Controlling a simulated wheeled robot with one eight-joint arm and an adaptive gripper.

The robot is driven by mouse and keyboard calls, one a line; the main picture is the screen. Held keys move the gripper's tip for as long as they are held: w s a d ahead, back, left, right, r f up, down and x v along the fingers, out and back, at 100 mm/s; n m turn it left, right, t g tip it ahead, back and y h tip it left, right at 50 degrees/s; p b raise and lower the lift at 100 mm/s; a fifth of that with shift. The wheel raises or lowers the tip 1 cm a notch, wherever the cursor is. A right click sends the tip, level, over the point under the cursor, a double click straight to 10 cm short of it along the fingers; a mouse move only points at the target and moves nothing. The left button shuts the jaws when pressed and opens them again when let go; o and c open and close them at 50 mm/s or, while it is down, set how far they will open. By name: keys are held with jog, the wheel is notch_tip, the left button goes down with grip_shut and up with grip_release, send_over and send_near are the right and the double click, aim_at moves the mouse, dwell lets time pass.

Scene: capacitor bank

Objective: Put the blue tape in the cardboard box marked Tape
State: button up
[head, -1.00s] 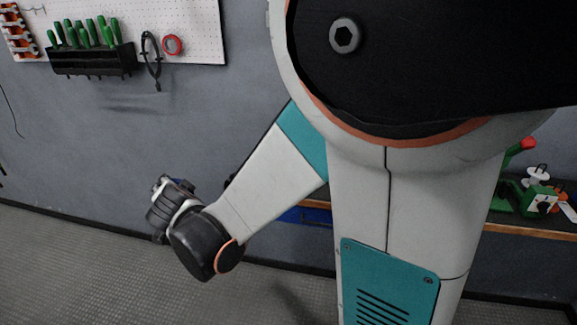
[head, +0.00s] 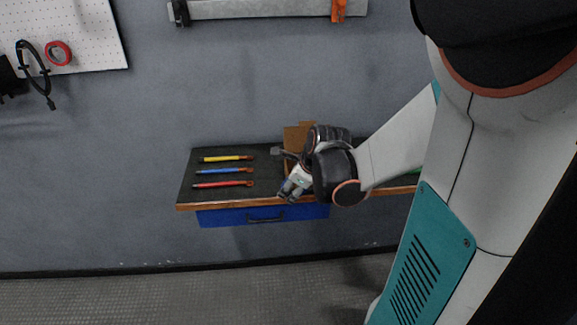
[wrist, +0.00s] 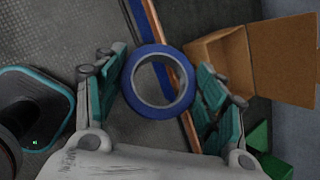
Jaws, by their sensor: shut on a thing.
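The blue tape (wrist: 160,113) is a ring with a pale inner rim, held between the teal-padded fingers of my gripper (wrist: 163,70) in the wrist view. In the head view my gripper (head: 283,178) is at the front part of the bench; I cannot make out the tape there. An open cardboard box (wrist: 222,60) with a raised flap is right of the gripper in the wrist view. In the head view the box (head: 298,135) is at the back of the bench, partly hidden by my wrist. No marking on it is readable.
The dark bench (head: 225,172) has a wooden front edge and a blue drawer (head: 240,217) below. Yellow (head: 226,158), blue (head: 224,170) and red (head: 223,184) tools lie at its left. Green objects (wrist: 262,140) are near the box. A pegboard (head: 95,35) hangs on the wall.

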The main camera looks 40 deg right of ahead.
jog(key=s+d+r+m+t, duration=0.2)
jog(key=s+d+m+t, duration=0.1)
jog(key=s+d+m, duration=0.25)
jog(key=w+d+m+b, duration=0.1)
jog(key=w+d+b, duration=0.1)
jog(key=w+d, duration=0.45)
jog(key=w+d+b, duration=0.1)
jog(key=w+d, duration=0.3)
jog(key=w, duration=0.6)
jog(key=shift+s+a+f+b, duration=0.15)
jog(key=shift+f+b, duration=0.6)
jog(key=shift+f, duration=0.95)
jog(key=shift+a+f+b, duration=0.15)
jog(key=shift+f+b, duration=0.55)
jog(key=shift+f, duration=1.05)
jog(key=shift+f+b, duration=0.45)
jog(key=shift+f, duration=0.15)
